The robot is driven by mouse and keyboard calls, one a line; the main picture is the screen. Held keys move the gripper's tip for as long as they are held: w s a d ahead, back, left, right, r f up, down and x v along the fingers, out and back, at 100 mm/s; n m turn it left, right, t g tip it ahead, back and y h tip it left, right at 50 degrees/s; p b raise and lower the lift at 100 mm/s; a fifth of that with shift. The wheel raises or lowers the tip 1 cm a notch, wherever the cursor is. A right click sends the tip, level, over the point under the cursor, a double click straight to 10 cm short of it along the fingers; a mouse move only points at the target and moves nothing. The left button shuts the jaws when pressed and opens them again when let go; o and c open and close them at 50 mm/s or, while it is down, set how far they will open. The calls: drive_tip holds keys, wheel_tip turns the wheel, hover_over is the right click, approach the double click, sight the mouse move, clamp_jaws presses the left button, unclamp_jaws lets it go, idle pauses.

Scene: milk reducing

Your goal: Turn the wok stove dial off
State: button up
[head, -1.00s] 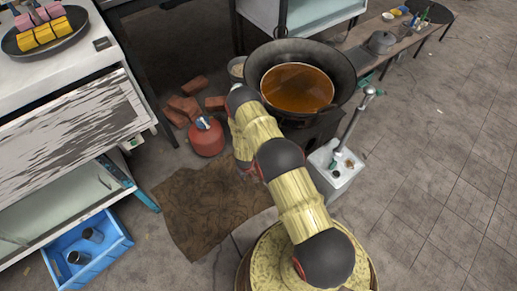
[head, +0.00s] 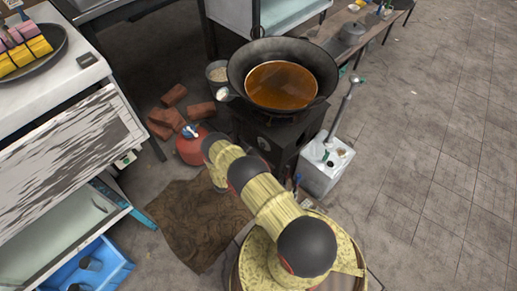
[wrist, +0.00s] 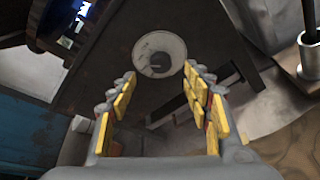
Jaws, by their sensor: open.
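The wok stove (head: 278,140) is a dark block at the centre of the head view, with a large black wok (head: 240,72) of brown-orange liquid on top. A small round mark on the stove's front is too small to identify in the head view. In the wrist view, a pale round disc with a dark centre (wrist: 160,47) looks like the dial, on a dark surface. My gripper (wrist: 160,72) is open and empty. The disc appears beyond and between its fingertips, with no clear contact. In the head view my arm largely hides the gripper.
A red canister (head: 191,151) and bricks (head: 170,118) lie left of the stove. A white box (head: 325,175) with an upright metal pipe stands at its right. A brown mat (head: 190,215) lies in front. The tiled floor at right is mostly clear.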

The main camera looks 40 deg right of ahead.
sight(262, 147)
drive_tip(key=b+x, duration=0.2)
drive_tip(key=x, duration=0.4)
drive_tip(key=shift+d+f, duration=0.2)
drive_tip(key=shift+d, duration=0.05)
drive_tip(key=shift+w+d+f, duration=0.1)
drive_tip(key=shift+w+d, duration=0.1)
drive_tip(key=shift+d, duration=0.35)
drive_tip(key=c, duration=0.3)
drive_tip(key=c, duration=0.8)
drive_tip(key=shift+c, duration=0.3)
drive_tip(key=shift+m, duration=0.3)
drive_tip(key=m, duration=0.1)
drive_tip(key=m+t, duration=0.1)
drive_tip(key=shift+s+f+m+t, duration=0.15)
drive_tip(key=shift+s+m+t, duration=0.05)
drive_tip(key=shift+m+t, duration=0.1)
drive_tip(key=shift+f+m+t+h, duration=0.15)
drive_tip(key=shift+m+t+h, duration=0.45)
drive_tip(key=shift+m, duration=0.9)
